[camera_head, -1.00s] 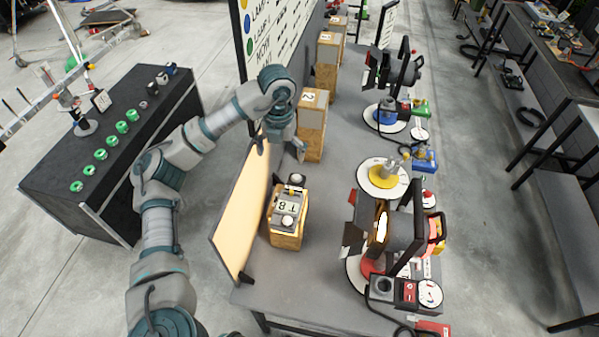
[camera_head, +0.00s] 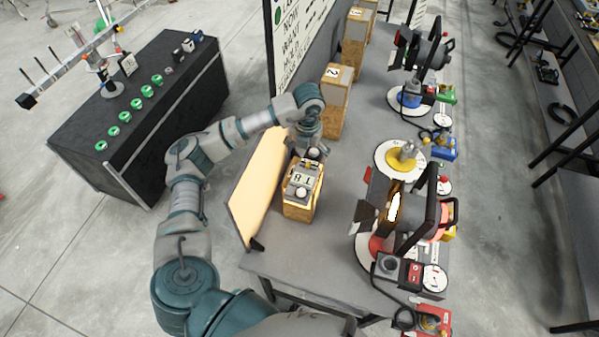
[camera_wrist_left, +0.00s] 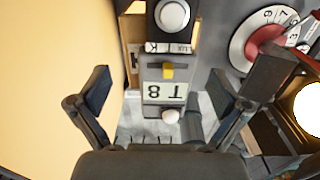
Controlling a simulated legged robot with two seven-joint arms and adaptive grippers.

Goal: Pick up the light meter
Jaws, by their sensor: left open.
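The light meter (camera_head: 303,180) appears to be the small grey device with a white dome and a "T8" marking, on a wooden block (camera_head: 298,211) on the grey table. In the left wrist view the meter (camera_wrist_left: 165,92) shows a yellow slider and a black end with a white dome. My left gripper (camera_head: 310,151) is at the meter's far end in the head view, partly hiding it. In the wrist view my left gripper (camera_wrist_left: 160,105) is open, with one finger on each side of the meter, apparently not touching it. My right gripper is not in view.
A cream panel (camera_head: 257,187) stands close left of the block. A lamp with a glowing face (camera_head: 395,206) stands to the right. A wooden block marked "2" (camera_head: 335,98) is farther back. The table front (camera_head: 320,250) is clear.

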